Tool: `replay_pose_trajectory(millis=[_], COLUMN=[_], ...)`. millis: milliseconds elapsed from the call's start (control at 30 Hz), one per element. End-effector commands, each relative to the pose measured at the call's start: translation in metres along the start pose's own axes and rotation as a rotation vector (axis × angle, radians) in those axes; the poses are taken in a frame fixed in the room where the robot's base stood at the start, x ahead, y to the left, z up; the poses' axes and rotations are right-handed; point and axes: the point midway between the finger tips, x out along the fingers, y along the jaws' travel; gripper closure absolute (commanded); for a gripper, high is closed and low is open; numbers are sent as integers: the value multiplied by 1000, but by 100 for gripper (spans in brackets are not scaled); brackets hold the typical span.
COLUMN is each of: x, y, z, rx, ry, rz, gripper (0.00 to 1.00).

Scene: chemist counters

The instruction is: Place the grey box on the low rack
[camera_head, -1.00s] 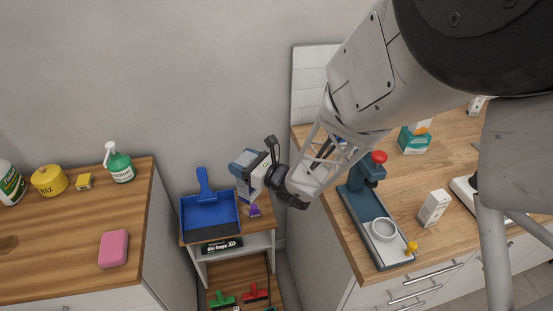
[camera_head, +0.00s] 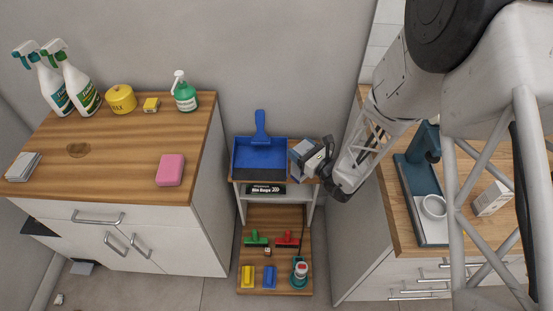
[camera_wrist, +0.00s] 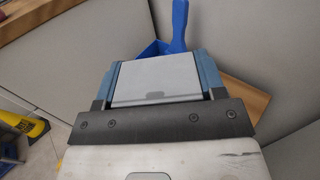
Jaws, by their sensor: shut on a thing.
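My gripper (camera_head: 325,165) is shut on the grey box (camera_head: 303,150), at the right end of the small rack's top shelf. In the head view I cannot tell whether the box touches the shelf. In the wrist view the grey box (camera_wrist: 157,80) is between the blue-sided fingers, with its far side hidden. The low wooden rack (camera_head: 272,217) stands between the two counters. Its top shelf holds a blue dustpan (camera_head: 260,155); a black box (camera_head: 265,189) sits on the shelf below. My gripper covers part of the top shelf's right end.
The rack's bottom board holds green (camera_head: 256,238) and red brushes (camera_head: 289,240), yellow (camera_head: 248,277) and blue sponges (camera_head: 270,276), and a bottle (camera_head: 300,272). The left counter (camera_head: 120,150) and right counter (camera_head: 400,215) flank it closely. The left counter's middle is mostly clear.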

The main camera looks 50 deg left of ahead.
Motion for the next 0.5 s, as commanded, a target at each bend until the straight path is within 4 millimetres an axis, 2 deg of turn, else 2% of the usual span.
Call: replay_pose_trajectory(millis=[333, 500], x=[1, 9], y=[-1, -9], z=[0, -1], rx=[0, 1], ry=[0, 1], rz=[0, 0], gripper=[81, 81])
